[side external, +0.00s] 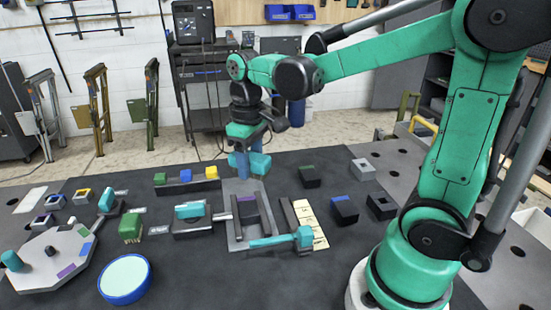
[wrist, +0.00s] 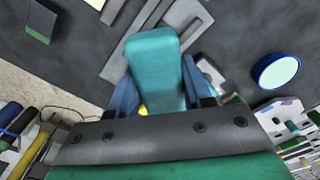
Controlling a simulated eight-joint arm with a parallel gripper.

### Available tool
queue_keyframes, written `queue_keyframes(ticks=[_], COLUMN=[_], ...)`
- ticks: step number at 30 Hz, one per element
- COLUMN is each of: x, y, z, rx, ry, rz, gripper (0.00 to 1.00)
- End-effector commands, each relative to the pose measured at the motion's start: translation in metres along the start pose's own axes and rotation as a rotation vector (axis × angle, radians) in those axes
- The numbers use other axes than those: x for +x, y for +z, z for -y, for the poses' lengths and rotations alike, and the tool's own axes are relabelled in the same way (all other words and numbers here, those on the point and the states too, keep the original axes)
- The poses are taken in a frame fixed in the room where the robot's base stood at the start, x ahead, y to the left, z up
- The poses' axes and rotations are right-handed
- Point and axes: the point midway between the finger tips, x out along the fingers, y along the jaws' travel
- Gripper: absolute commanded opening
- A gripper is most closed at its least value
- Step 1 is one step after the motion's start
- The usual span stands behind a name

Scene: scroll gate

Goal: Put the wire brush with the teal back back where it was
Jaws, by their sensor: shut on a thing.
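My gripper (side external: 243,166) has its blue fingers shut on a teal-backed block, which I take to be the wire brush (side external: 260,163). It is held above the dark mat, near the far end of a grey slotted plate (side external: 236,241). In the wrist view the teal back (wrist: 154,62) fills the middle between the blue fingers, and my gripper (wrist: 158,92) hides part of it. The bristles cannot be made out clearly. A green brush-like block (side external: 130,226) with pale bristles stands on the mat at left.
A teal-handled tool (side external: 285,240) lies across the plate's near end. A grey fixture with a teal top (side external: 190,210) stands left of the plate. A row of coloured blocks (side external: 186,176) is behind it. Dark open boxes (side external: 344,209) stand at right. A round blue-rimmed dish (side external: 125,279) is front left.

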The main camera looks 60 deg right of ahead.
Motion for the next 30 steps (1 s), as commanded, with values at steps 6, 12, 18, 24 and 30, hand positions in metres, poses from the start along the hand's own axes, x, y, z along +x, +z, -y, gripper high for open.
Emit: queue_keyframes(ticks=[6, 12, 18, 24, 30], x=[-0.041, -0.070, -0.064, -0.018, 0.029], y=[-0.024, -0.023, -0.021, -0.020, -0.021], z=[0.076, 0.131, 0.146, 0.146, 0.146], rx=[-0.362, -0.615, -0.688, -0.686, -0.684], ry=[0.000, 0.000, 0.000, 0.000, 0.000], rz=[0.000, 0.000, 0.000, 0.000, 0.000], gripper=[0.00, 0.00, 0.00, 0.00, 0.00])
